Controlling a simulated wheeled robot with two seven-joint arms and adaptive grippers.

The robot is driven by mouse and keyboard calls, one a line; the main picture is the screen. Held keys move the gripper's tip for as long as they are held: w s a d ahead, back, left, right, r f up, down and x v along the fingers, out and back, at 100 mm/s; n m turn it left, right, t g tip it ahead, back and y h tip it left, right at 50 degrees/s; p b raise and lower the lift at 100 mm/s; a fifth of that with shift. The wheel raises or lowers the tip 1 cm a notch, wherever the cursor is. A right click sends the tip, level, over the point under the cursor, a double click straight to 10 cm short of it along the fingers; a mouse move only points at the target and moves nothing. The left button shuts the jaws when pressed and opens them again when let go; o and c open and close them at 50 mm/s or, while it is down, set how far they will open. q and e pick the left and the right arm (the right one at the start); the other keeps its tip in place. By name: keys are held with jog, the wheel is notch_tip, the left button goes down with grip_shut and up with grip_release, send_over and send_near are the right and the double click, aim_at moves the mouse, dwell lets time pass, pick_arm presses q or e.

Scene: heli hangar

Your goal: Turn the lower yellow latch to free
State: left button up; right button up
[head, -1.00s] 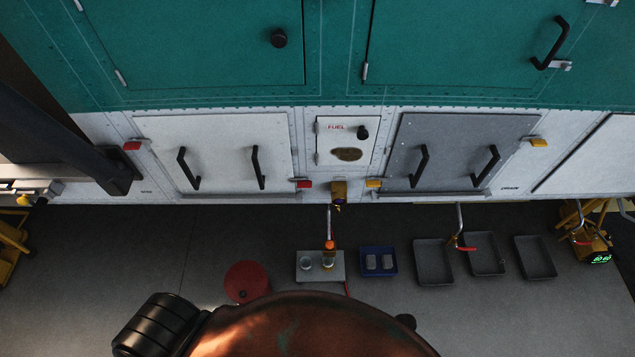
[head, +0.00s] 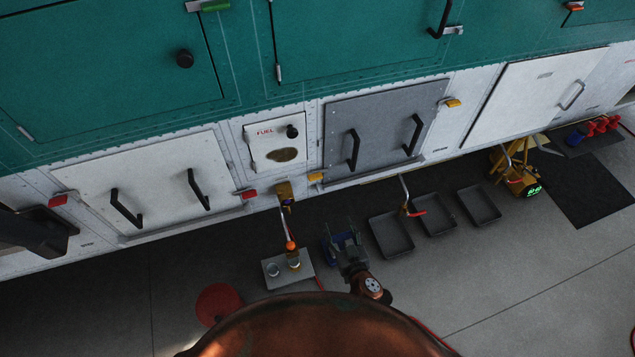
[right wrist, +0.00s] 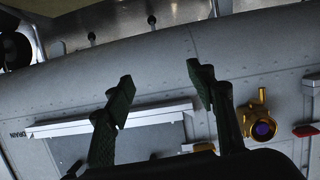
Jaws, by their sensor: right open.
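The grey panel (head: 375,115) has two black handles and two yellow latches. The lower yellow latch (head: 316,177) is at its lower left corner, the other yellow latch (head: 453,102) at its upper right. In the right wrist view, a yellow latch (right wrist: 203,147) shows low beside the panel, partly behind a finger. My right gripper (head: 343,235) is below the panel in the head view, apart from the latch. In the right wrist view, the gripper (right wrist: 160,82) has its fingers spread, with nothing between them. My left gripper is not in view.
A yellow fitting (head: 285,193) hangs left of the latch, with a red latch (head: 248,193) beyond it. A white ledge (right wrist: 110,120) runs along the panel edge. Grey trays (head: 391,236) and a small platform (head: 287,270) are on the floor below.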

aim_at(319, 175)
jog(key=a+r+t+y, duration=0.1)
jog(key=a+r+t, duration=0.1)
jog(key=r, duration=0.6)
jog(key=a+r+t+y, duration=0.1)
jog(key=a+r, duration=0.2)
jog(key=r, duration=0.6)
jog(key=p+x, duration=0.1)
jog(key=x, duration=0.6)
jog(key=shift+w+f, duration=0.2)
jog(key=shift+w, duration=0.1)
jog(key=c, duration=1.2)
